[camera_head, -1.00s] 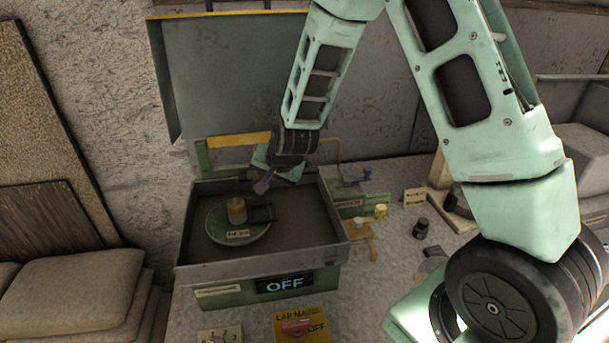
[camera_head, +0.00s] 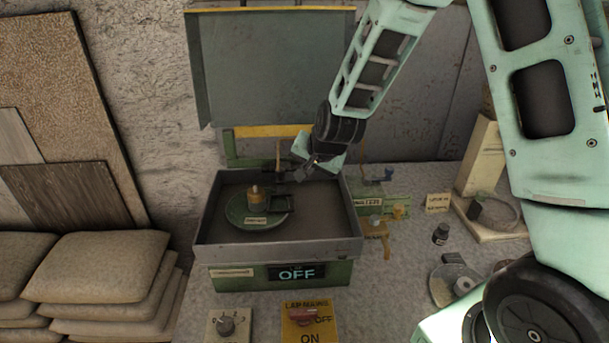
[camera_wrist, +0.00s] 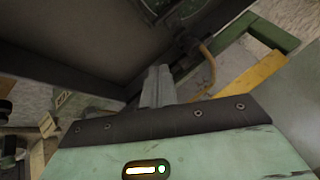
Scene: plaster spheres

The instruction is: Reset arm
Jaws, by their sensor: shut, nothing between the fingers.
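My gripper (camera_head: 304,171) hangs over the back right part of the machine's grey tray (camera_head: 278,248). It is shut with nothing in it. In the wrist view its fingers (camera_wrist: 157,84) are together in front of the dark tray wall. Inside the tray is a round green plate (camera_head: 238,212) with a small brass-coloured cylinder (camera_head: 254,197) and a dark square frame (camera_head: 283,203). The gripper is above and to the right of these and appears apart from them. My arm comes down from the upper right.
A raised grey lid (camera_head: 270,70) stands behind the tray. The front display (camera_head: 297,272) reads OFF. A yellow switch plate (camera_head: 311,328) and a dial (camera_head: 227,325) lie in front. A small dark bottle (camera_head: 441,234) and a cream stand (camera_head: 482,160) are at right. Stacked sacks (camera_head: 100,270) are at left.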

